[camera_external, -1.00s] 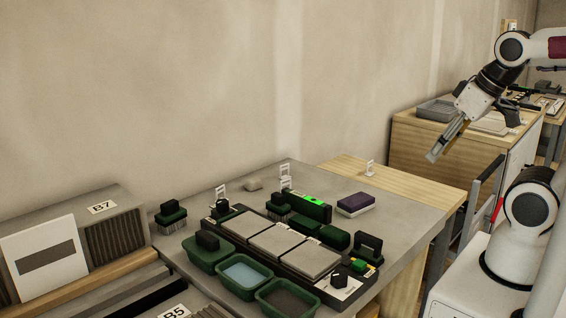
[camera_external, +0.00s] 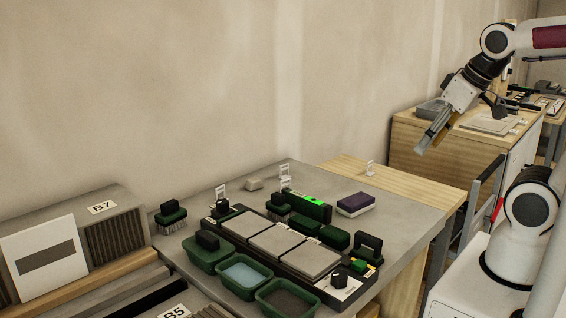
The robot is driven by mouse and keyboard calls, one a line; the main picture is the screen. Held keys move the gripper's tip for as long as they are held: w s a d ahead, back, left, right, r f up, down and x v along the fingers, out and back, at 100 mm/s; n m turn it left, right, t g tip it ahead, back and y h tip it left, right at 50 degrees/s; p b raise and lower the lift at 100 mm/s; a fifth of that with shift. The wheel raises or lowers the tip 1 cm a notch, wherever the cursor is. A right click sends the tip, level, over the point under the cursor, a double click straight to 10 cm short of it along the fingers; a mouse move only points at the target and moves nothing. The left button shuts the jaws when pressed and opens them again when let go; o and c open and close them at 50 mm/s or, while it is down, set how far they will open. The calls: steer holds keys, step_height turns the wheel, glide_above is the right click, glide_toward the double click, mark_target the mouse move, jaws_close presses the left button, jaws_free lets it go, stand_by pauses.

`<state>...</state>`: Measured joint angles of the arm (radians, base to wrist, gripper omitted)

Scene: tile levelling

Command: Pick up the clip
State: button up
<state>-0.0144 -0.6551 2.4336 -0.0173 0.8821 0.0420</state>
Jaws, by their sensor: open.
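Several small white clips stand upright on the work surfaces. One clip (camera_external: 370,168) stands alone on the wooden part of the table at the right. Another clip (camera_external: 220,192) stands at the back left of the grey top, and more white ones (camera_external: 285,178) stand near the middle back. I cannot tell which one the task means. My gripper (camera_external: 424,146) is open and empty, pointing down and left in the air. In the picture it is up and to the right of the lone clip, clearly apart from it.
Three grey tiles (camera_external: 282,241) lie in a dark tray. A green level (camera_external: 309,207), a purple-topped sponge (camera_external: 355,203), brushes and green tubs (camera_external: 245,273) crowd the grey table. The wooden strip (camera_external: 410,187) is mostly clear. A wooden cabinet (camera_external: 431,156) stands behind my gripper.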

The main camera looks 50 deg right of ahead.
steer(key=w+a+m, duration=0.1)
steer(key=w+a, duration=0.1)
steer(key=w, duration=1.7)
steer(key=w+a+f, duration=0.2)
steer(key=w+f, duration=0.4)
steer(key=w, duration=0.3)
steer(key=w+a+f+m+g+h, duration=0.1)
steer(key=w+a+f, duration=0.2)
steer(key=w+f, duration=0.4)
steer(key=shift+w+a, duration=0.35)
steer(key=shift+w, duration=0.5)
steer(key=shift+x, duration=1.35)
steer(key=shift+s, duration=0.1)
steer(key=shift+f, duration=0.1)
